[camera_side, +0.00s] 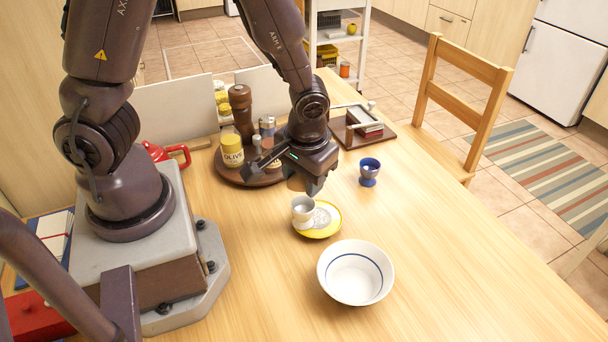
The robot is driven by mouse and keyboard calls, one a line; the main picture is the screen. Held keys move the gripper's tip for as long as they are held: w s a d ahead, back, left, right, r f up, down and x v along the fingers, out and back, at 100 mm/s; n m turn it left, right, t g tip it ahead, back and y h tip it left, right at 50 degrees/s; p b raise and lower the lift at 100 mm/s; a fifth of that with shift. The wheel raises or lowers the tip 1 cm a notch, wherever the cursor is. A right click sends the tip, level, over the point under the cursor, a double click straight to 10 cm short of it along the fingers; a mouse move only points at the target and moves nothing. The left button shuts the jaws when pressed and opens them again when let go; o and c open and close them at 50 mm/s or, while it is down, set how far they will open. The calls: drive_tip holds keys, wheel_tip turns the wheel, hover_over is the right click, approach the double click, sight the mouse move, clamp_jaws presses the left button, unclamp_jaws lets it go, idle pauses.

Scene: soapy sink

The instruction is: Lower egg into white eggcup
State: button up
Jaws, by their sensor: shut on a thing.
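My gripper (308,190) points down over the table and is shut on a brownish egg (295,183), mostly hidden by the fingers. The white eggcup (303,208) stands upright just below the gripper, at the left part of a yellow-rimmed saucer (322,234). Its opening shows and looks empty. The egg appears above the cup and apart from it; how well it is centred is hard to tell from this side.
A blue eggcup (369,170) stands to the right. A white bowl with a blue ring (355,274) is in front. A round tray (232,179) with a pepper mill (241,110) and a yellow olive tin (231,150) stands behind left. The table's right front is clear.

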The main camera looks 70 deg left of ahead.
drive_tip(key=shift+f, duration=0.1)
drive_tip(key=shift+f, duration=0.7)
drive_tip(key=shift+f, duration=0.1)
idle(0.4)
drive_tip(key=o, duration=1)
